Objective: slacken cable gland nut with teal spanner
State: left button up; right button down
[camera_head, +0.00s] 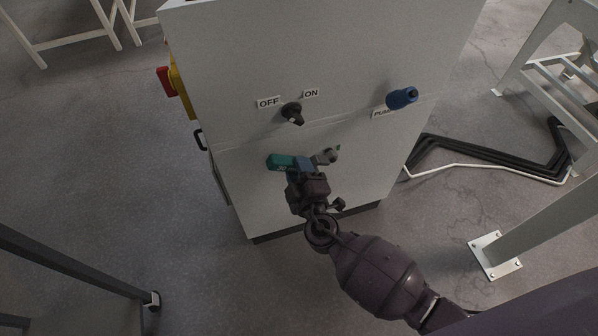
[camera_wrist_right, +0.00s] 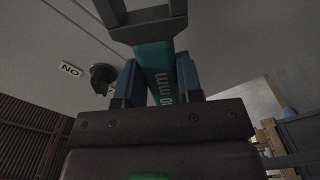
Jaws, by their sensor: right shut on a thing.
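The teal spanner (camera_head: 280,161) is held in my right gripper (camera_head: 303,168), in front of the lower part of the grey cabinet's face. Its teal end points left and its grey head (camera_head: 324,157) points right. In the right wrist view the spanner's handle (camera_wrist_right: 156,70), marked with mm lettering, runs between the blue fingers of the gripper (camera_wrist_right: 158,82). Its grey open jaw is cut off by the top edge, with no nut visible between the prongs. A small greenish tip (camera_head: 338,148) shows beside the head; I cannot tell whether it is the cable gland. My left gripper is out of view.
The cabinet (camera_head: 335,50) carries a black rotary knob (camera_head: 292,113) between OFF and ON labels, and a blue fitting (camera_head: 402,98) at right. A red and yellow switch (camera_head: 170,82) is on its left side. Dark cables (camera_head: 490,155) lie on the floor near a steel post.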

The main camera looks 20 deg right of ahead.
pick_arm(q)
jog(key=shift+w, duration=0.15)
pick_arm(e)
jog(key=shift+w+d+f, duration=0.15)
jog(key=shift+w+d, duration=0.05)
jog(key=shift+w, duration=0.75)
jog(key=shift+w+d+f, duration=0.1)
jog(key=shift+w+d, duration=0.1)
jog(key=shift+w, duration=0.75)
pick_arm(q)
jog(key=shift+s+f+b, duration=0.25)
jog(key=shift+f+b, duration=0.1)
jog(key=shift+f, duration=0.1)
pick_arm(e)
jog(key=shift+d+f, duration=0.2)
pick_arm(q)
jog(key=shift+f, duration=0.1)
pick_arm(e)
jog(key=shift+d, duration=0.15)
pick_arm(q)
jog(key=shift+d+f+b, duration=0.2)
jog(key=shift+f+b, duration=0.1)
jog(key=shift+b, duration=0.9)
pick_arm(e)
jog(key=shift+d+f, duration=0.4)
jog(key=shift+d, duration=0.2)
jog(key=shift+d+f, duration=0.35)
jog(key=shift+d, duration=0.2)
